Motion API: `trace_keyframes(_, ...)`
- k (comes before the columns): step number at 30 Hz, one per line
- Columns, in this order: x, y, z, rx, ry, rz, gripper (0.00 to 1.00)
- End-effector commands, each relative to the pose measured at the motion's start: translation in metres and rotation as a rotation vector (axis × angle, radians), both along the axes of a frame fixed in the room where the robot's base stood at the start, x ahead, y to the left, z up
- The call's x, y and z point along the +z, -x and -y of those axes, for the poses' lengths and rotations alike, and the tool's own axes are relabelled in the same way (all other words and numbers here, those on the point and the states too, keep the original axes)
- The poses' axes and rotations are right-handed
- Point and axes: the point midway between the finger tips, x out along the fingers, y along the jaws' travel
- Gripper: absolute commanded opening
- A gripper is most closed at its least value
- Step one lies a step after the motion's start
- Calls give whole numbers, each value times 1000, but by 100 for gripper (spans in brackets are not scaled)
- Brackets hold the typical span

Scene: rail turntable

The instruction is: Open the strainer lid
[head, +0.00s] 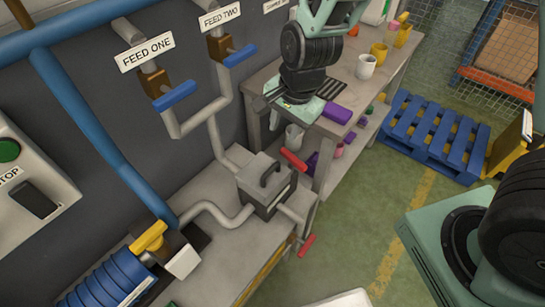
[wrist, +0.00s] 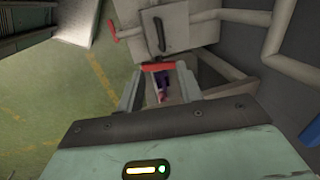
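The strainer is a grey box (head: 258,205) on the low bench, with pipes joined to it. Its lid (head: 262,168) has a black arched handle (head: 270,174) and looks closed. In the wrist view the lid handle (wrist: 158,33) shows beyond my fingers. A red handle (head: 293,159) sticks out by the box; it also shows in the wrist view (wrist: 157,66), just beyond my fingertips. My gripper (wrist: 159,76) is open and empty, its fingers apart. In the head view my gripper (head: 297,107) is above and behind the strainer, beside the table; its fingertips are not clear there.
A second red handle (head: 307,245) is at the strainer's front. Feed pipes with blue valve handles (head: 174,96) run along the wall at left. A table (head: 345,100) behind carries mugs (head: 366,66) and a purple block (head: 337,112). Green floor (head: 360,220) at right is open.

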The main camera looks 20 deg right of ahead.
Motion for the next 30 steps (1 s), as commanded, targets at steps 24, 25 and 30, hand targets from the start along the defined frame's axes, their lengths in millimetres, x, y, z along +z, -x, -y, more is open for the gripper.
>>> trace_keyframes(24,-114,-21,-11,-35,1,-2,36)
trace_keyframes(25,-119,-21,-11,-35,1,-2,36)
trace_keyframes(30,-144,-26,-15,-34,0,-1,36)
